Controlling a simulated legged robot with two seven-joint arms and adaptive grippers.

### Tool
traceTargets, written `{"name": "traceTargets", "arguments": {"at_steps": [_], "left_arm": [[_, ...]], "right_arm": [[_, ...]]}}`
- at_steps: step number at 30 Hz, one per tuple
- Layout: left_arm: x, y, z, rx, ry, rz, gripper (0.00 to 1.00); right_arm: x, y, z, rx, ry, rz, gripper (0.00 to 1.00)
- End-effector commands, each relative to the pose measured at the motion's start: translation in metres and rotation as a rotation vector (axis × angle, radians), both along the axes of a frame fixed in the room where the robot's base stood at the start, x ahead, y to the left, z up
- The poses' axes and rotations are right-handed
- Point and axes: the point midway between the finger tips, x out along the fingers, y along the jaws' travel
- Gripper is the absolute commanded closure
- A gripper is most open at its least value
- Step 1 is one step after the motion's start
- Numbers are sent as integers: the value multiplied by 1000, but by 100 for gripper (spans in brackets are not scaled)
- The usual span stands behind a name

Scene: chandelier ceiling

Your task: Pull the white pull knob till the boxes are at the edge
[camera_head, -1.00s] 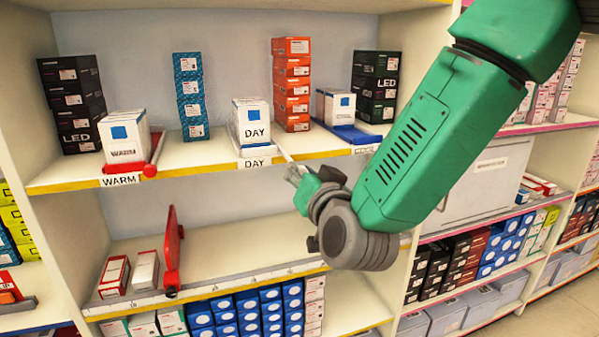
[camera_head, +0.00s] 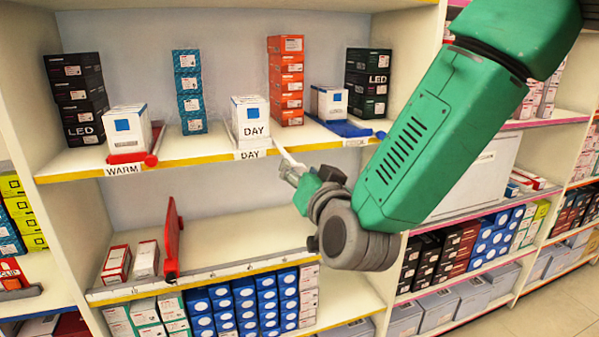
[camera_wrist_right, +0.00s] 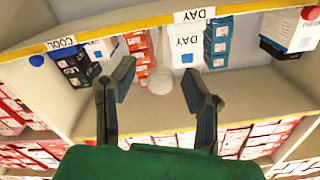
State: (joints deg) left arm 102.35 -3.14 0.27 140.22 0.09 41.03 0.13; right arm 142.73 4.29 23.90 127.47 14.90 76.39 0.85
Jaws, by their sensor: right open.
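The white pull knob (camera_wrist_right: 160,80) shows in the right wrist view as a round knob between the two dark fingers. In the head view its white rod (camera_head: 284,154) runs from beside the DAY boxes toward my right gripper. The white DAY boxes (camera_head: 250,119) stand on the upper shelf behind the DAY label; they also show upside down in the wrist view (camera_wrist_right: 186,42). My right gripper (camera_head: 290,173) is open, just in front of the shelf edge; its fingers (camera_wrist_right: 158,72) are spread on either side of the knob in the picture. Contact cannot be told. My left gripper is not in view.
The WARM boxes with a red pull tray (camera_head: 152,159) stand left, and the COOL boxes with a blue tray (camera_head: 349,129) right. Orange (camera_head: 286,80), blue and black stacks stand behind. A lower shelf holds a red upright divider (camera_head: 173,240) and has free room.

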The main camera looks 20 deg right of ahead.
Motion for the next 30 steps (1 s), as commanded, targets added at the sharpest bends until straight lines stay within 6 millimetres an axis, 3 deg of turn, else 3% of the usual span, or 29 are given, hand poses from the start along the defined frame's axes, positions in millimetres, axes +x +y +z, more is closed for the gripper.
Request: {"name": "traceTargets", "arguments": {"at_steps": [12, 30], "left_arm": [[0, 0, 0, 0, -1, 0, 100], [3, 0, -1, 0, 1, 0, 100]], "right_arm": [[-62, -2, -2, -1, 4, 2, 59], [-69, -2, -5, -3, 11, 1, 59]]}}
